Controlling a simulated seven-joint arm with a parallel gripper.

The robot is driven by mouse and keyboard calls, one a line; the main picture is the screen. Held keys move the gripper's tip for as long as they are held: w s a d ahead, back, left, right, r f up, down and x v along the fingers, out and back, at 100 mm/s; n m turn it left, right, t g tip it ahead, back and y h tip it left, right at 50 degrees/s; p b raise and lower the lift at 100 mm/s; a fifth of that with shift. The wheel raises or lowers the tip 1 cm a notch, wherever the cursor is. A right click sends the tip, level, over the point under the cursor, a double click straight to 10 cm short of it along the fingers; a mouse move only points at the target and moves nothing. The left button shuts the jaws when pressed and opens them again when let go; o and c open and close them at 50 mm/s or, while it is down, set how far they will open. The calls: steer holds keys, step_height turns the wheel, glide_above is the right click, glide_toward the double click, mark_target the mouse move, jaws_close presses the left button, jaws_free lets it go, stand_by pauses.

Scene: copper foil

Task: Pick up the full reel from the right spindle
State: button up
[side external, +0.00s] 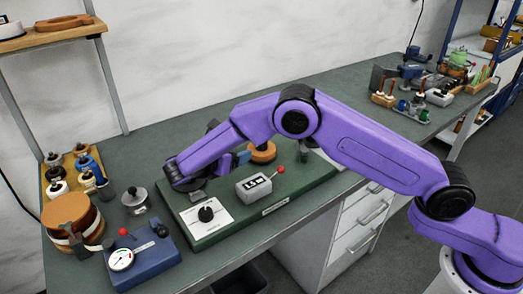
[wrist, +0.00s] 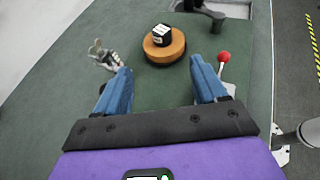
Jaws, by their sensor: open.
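A copper-orange reel (wrist: 157,55) lies flat on the green base plate in the wrist view, with a black and white block on top at its centre. In the side view the reel (side external: 263,154) sits behind the grey counter box, partly hidden by my arm. My gripper (wrist: 160,66) is open and empty. Its two blue fingers point toward the reel, which appears beyond and between the tips, apart from them. In the side view my gripper is mostly hidden behind my purple arm.
A grey counter box (side external: 255,188) with a red-knobbed lever (side external: 281,170) stands near the reel; the knob (wrist: 224,57) is close to my right finger in the wrist view. A metal fitting (wrist: 103,55) is left. A blue gauge device (side external: 145,258) and strapped copper roll (side external: 70,212) stand at left.

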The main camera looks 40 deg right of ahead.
glide_toward(265, 153)
steer(key=w+d, duration=0.1)
steer(key=w, duration=0.1)
steer(key=w+d+r, duration=0.1)
steer(key=w+d, duration=0.1)
steer(key=shift+d+r, duration=0.15)
steer(key=shift+d, duration=0.15)
steer(key=shift+f+x, duration=0.15)
steer(key=shift+x, duration=1.3)
steer(key=shift+f+x, duration=0.1)
steer(key=shift+x, duration=1.4)
steer(key=shift+s+a, duration=0.1)
steer(key=shift+s, duration=0.05)
steer(key=c, duration=1.1)
